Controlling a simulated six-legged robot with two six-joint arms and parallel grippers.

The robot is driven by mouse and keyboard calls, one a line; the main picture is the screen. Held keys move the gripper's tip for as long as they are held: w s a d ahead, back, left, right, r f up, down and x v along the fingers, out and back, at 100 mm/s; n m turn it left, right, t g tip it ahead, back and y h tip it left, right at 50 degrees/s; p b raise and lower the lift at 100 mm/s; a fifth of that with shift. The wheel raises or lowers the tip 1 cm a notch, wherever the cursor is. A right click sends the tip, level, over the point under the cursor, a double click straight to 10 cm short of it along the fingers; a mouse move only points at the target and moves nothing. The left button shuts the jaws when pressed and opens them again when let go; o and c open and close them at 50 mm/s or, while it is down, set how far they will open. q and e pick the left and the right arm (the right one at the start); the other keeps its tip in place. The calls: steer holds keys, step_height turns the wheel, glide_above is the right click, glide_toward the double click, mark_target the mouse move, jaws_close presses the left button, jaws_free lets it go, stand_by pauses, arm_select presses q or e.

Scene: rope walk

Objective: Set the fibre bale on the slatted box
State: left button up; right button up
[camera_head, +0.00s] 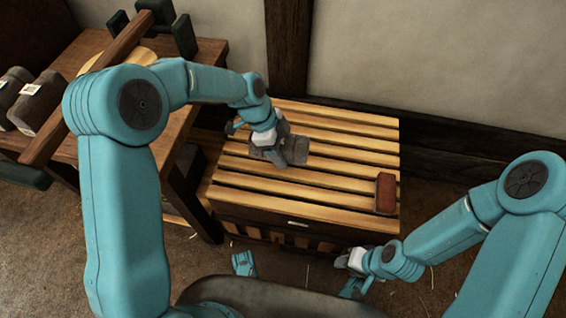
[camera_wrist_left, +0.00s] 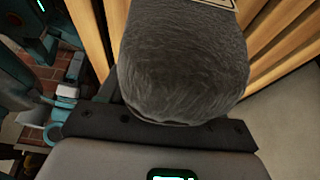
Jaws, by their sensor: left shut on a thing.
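The slatted box (camera_head: 340,131) stands in the middle of the head view, with light wooden slats on top; its slats also show in the left wrist view (camera_wrist_left: 280,45). A grey fibre bale (camera_head: 268,155) is at the left part of the box top, partly hidden by my gripper. It fills the upper middle of the left wrist view (camera_wrist_left: 180,65). My left gripper (camera_head: 290,150) is shut on this bale, over the slats. I cannot tell whether the bale touches the slats. My right gripper (camera_head: 352,262) is low, in front of the box; its jaws are too small to read.
A reddish-brown brick-like block (camera_head: 385,193) lies on the box's right end. A wooden bench (camera_head: 88,150) at the left carries more grey bales (camera_head: 36,104) and a long wooden bar (camera_head: 95,80). The middle slats are clear. A wall stands behind the box.

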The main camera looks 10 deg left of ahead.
arm_select(q)
steer(key=shift+f+b, duration=0.8)
steer(key=shift+f, duration=1.85)
steer(key=shift+f, duration=0.15)
steer(key=o, duration=1.1)
steer(key=shift+o, duration=0.2)
steer(key=shift+r, duration=0.4)
steer(key=p+v, duration=0.4)
steer(key=v, duration=0.7)
steer(key=shift+a+r, duration=0.2)
steer(key=shift+a, duration=0.05)
